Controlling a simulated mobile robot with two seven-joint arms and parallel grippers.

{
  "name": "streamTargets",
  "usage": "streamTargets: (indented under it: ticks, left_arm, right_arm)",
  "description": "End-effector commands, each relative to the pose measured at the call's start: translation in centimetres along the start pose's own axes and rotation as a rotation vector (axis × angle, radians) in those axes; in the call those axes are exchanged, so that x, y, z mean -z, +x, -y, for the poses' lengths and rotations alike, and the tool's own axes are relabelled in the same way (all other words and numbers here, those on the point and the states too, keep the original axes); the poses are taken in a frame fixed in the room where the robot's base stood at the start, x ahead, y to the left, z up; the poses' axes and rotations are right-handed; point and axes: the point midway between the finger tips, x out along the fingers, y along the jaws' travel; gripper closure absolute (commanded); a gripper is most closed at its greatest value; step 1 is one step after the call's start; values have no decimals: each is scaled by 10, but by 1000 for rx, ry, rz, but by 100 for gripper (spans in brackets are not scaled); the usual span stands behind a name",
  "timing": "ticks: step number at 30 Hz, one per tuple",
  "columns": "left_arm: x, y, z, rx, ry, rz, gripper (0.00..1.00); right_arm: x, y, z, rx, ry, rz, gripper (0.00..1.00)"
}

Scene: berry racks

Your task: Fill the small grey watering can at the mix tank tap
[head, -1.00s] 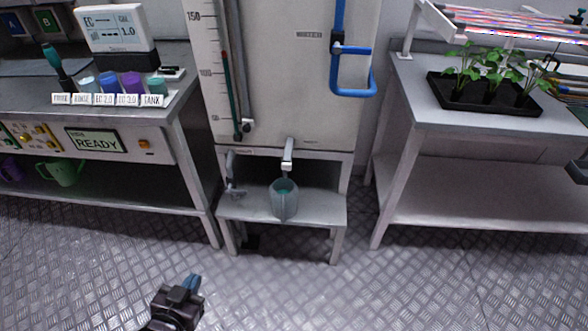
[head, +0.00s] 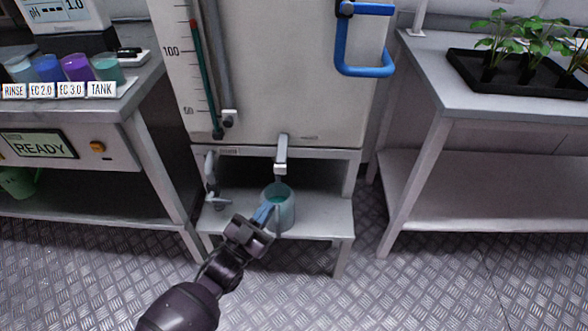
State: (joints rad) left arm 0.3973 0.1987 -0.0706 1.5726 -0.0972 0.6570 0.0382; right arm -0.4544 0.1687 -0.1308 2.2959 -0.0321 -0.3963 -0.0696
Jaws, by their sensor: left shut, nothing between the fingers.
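The small grey watering can (head: 285,210) stands upright on the low shelf under the mix tank (head: 270,90). Teal liquid (head: 279,194) shows inside it. The tank tap (head: 281,156) is directly above the can's opening. A thin pale strip hangs between the tap and the can; I cannot tell if it is running liquid. My left gripper (head: 263,213) is shut and empty, with its blue fingertips at the can's near left side. I cannot tell if they touch it. My right gripper is not in view.
A grey lever fitting (head: 211,175) stands left of the tap. The low shelf (head: 325,218) is clear right of the can. A bench with a READY panel (head: 38,145) is at left, a plant bench (head: 480,112) at right. A blue pipe (head: 365,70) is on the tank.

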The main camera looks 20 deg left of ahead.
Motion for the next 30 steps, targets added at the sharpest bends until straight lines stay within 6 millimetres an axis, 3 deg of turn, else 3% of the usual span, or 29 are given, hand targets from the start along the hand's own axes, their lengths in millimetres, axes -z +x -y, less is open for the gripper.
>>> streamTargets:
  ticks: [1, 4, 6, 21, 30]
  left_arm:
    - [-10, 0, -4, -6, -4, -15, 100]
    - [-13, 7, -5, -12, -4, -53, 100]
    - [-18, 1, -7, -12, -7, -44, 100]
    - [-19, 3, -6, -13, -6, -46, 100]
    - [-34, 21, 6, -15, -5, -43, 100]
  right_arm:
    - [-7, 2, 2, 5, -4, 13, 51]
    - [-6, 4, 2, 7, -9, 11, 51]
    - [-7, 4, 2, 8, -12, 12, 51]
    - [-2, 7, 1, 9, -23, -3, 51]
    - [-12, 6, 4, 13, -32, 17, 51]
